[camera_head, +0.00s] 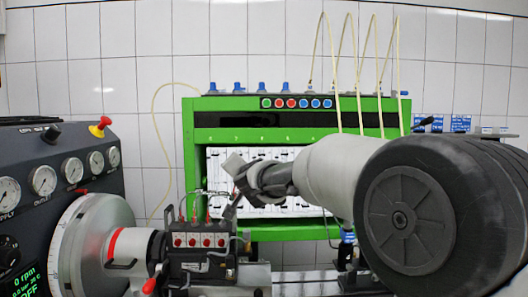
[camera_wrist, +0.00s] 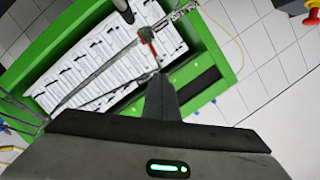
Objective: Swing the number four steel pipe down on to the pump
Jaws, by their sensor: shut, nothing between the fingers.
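The pump (camera_head: 200,243) is a dark block with several round red-and-white fittings on its front, mounted on the bench at lower middle. Thin steel pipes (camera_head: 205,196) with red ends rise above it; I cannot read which is number four. My gripper (camera_head: 237,195) comes in from the right, above and to the right of the pump, partly hidden by its own wrist. In the wrist view its dark fingers (camera_wrist: 157,78) are together and hold nothing. A red-ended thin part (camera_wrist: 147,36) shows just beyond the fingertips; whether they touch it I cannot tell. Thin pipes (camera_wrist: 182,12) also show at the top.
A green rack (camera_head: 290,118) with a white slotted panel stands behind. Yellowish hoses (camera_head: 358,70) hang over its top. At left are a gauge console (camera_head: 70,165), a red emergency button (camera_head: 99,127) and a large round drive (camera_head: 95,245). My arm hides the bench's right side.

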